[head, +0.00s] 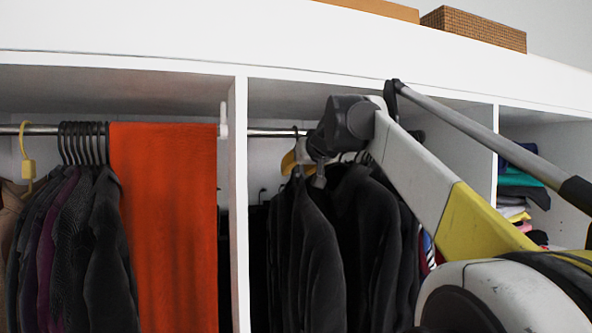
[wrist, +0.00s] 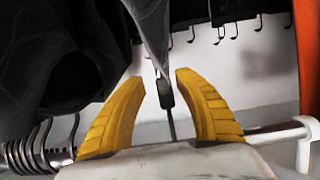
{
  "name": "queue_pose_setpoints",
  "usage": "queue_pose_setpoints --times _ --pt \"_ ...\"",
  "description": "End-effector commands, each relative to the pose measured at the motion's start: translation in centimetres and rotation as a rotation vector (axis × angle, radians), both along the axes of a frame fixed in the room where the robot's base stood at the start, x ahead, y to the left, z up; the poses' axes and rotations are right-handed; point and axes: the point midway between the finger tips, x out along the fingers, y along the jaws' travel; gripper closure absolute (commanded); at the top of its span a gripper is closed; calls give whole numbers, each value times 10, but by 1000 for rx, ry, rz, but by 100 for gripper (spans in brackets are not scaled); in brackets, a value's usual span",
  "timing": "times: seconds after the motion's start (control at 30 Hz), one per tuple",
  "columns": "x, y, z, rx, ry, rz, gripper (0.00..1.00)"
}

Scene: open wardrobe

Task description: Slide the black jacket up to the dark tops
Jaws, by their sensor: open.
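The black jacket (head: 316,250) hangs from the rail in the middle compartment. The dark tops (head: 362,215) hang close to its right in the head view, partly behind my arm. My gripper (head: 291,160) is at the rail by the jacket's hanger, its yellow fingers partly hidden. In the wrist view, which looks upside down, my gripper (wrist: 160,95) is open, with one dark hanger stem (wrist: 165,92) between its fingers, apart from both. The dark tops (wrist: 50,70) fill the left there, with bunched hanger hooks on the rail.
A white partition (head: 239,200) stands left of the jacket. Beyond it hang an orange cloth (head: 163,220) and several other garments (head: 85,240). A shelf at right holds folded clothes (head: 518,180). Empty hooks (wrist: 230,28) show on the back wall. The rail (wrist: 270,138) is bare beside the fingers.

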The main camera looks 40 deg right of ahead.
Motion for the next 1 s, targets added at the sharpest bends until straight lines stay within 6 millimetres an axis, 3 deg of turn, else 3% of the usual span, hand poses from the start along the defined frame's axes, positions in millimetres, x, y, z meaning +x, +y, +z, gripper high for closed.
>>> queue_pose_setpoints --times 0.17,0.6,0.8,1.0 --pt "-11 3 4 2 -1 -1 61" --pt "-92 24 35 1 0 -3 61" --pt "-107 29 40 1 1 0 61" --pt "-108 29 41 1 1 0 61"
